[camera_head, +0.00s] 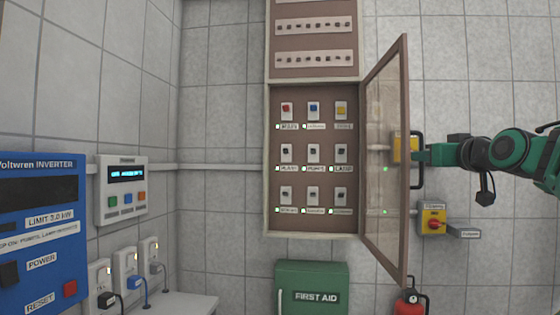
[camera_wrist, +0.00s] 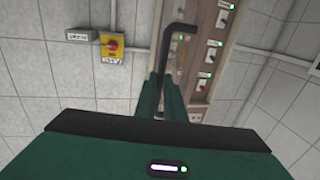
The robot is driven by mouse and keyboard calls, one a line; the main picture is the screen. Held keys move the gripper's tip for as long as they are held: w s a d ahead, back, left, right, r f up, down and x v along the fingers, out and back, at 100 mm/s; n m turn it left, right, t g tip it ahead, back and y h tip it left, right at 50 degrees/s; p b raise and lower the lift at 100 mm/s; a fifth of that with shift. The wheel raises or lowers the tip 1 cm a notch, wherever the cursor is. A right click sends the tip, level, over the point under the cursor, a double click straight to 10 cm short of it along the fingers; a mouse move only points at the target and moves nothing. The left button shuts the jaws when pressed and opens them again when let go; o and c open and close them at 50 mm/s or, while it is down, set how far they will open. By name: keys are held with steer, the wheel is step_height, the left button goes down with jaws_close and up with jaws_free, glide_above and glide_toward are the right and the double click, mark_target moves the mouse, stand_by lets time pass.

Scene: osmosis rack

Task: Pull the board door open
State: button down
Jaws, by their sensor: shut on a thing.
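The board door (camera_head: 385,160) is a brown-framed, see-through panel, hinged on the right side of the board (camera_head: 312,225). It stands swung well out, showing several labelled switches inside. A dark bar handle (camera_head: 416,135) is on its outer face, and it also shows in the wrist view (camera_wrist: 180,32). My green gripper (camera_head: 420,155) is at the handle from the right. In the wrist view my gripper (camera_wrist: 172,92) has its two fingers on either side of the handle bar, shut on it. The exact contact is partly hidden by the fingers.
A yellow switch box with a red knob (camera_head: 433,220) is on the wall below my arm. A green first aid box (camera_head: 312,290) is below the board. A red extinguisher (camera_head: 410,303) is below the door. A blue inverter (camera_head: 40,230) is at the left.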

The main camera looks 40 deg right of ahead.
steer(key=shift+d+f, duration=0.1)
steer(key=shift+f, duration=0.15)
steer(key=c, duration=1.8)
jaws_free()
steer(key=shift+r, duration=0.1)
steer(key=shift+c, duration=0.2)
steer(key=v, duration=1)
steer(key=shift+s+a, duration=0.25)
steer(key=shift+s, duration=0.05)
